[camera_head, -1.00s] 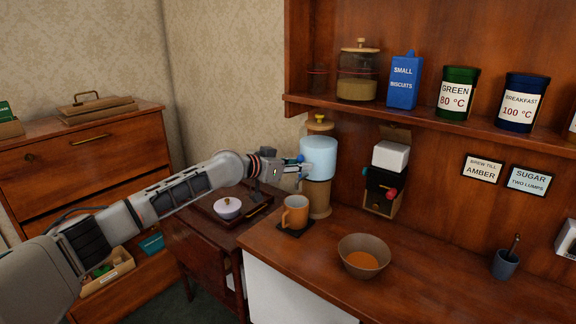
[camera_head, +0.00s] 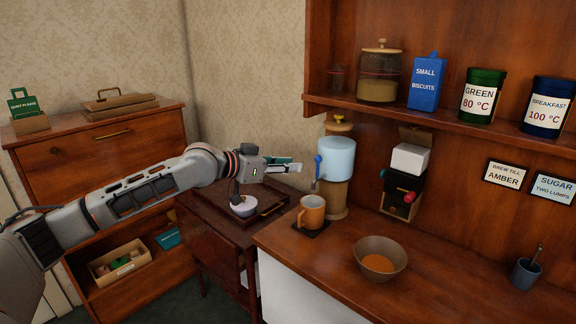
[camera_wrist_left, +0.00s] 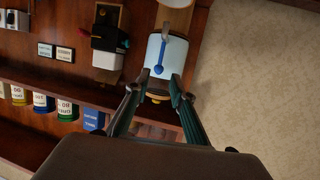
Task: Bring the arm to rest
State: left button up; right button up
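My left arm comes in from the left in the head view. Its gripper (camera_head: 284,165) is in the air, left of the water dispenser (camera_head: 335,160) and above the dark tray (camera_head: 265,214) with the white lidded pot (camera_head: 243,206). In the left wrist view the two fingers (camera_wrist_left: 155,92) stand apart with nothing between them; the dispenser (camera_wrist_left: 166,52) with its blue lever (camera_wrist_left: 159,58) lies beyond the tips. The orange mug (camera_head: 312,212) stands on a dark mat in front of the dispenser. My right gripper is not in view.
A bowl (camera_head: 379,259) with orange contents and a grey cup (camera_head: 525,273) stand on the wooden counter (camera_head: 320,265). A shelf (camera_head: 430,126) with jars and tins runs above. A drawer cabinet (camera_head: 100,155) stands at the left. The air around the gripper looks clear.

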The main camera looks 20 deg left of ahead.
pick_arm(q)
jog(key=s+d+f+m, duration=0.1)
jog(key=s+d+f, duration=0.3)
jog(key=f, duration=0.2)
jog(key=s+d+f+m+g, duration=0.1)
jog(key=s+d+f, duration=0.3)
jog(key=f, duration=0.2)
jog(key=s+d+f+m+g, duration=0.1)
jog(key=s+d+f+m, duration=0.1)
jog(key=s+d+f, duration=0.2)
jog(key=shift+s+d+f, duration=0.1)
jog(key=shift+d+f, duration=0.45)
jog(key=shift+f, duration=0.35)
jog(key=s+a+f+n+y, duration=0.1)
jog(key=s+a+f+y, duration=0.3)
jog(key=s, duration=0.3)
jog(key=s+a+f+y, duration=0.2)
jog(key=s+a+f, duration=0.2)
jog(key=s+f, duration=0.25)
jog(key=s+a+f+n+g+y, duration=0.25)
jog(key=s+a+y, duration=0.35)
jog(key=s+a, duration=0.8)
jog(key=d+f+n+t+h, duration=0.2)
jog(key=d+f+h, duration=0.5)
jog(key=d+f, duration=0.6)
jog(key=d, duration=0.4)
jog(key=shift+w+t, duration=0.35)
jog(key=shift+w, duration=0.05)
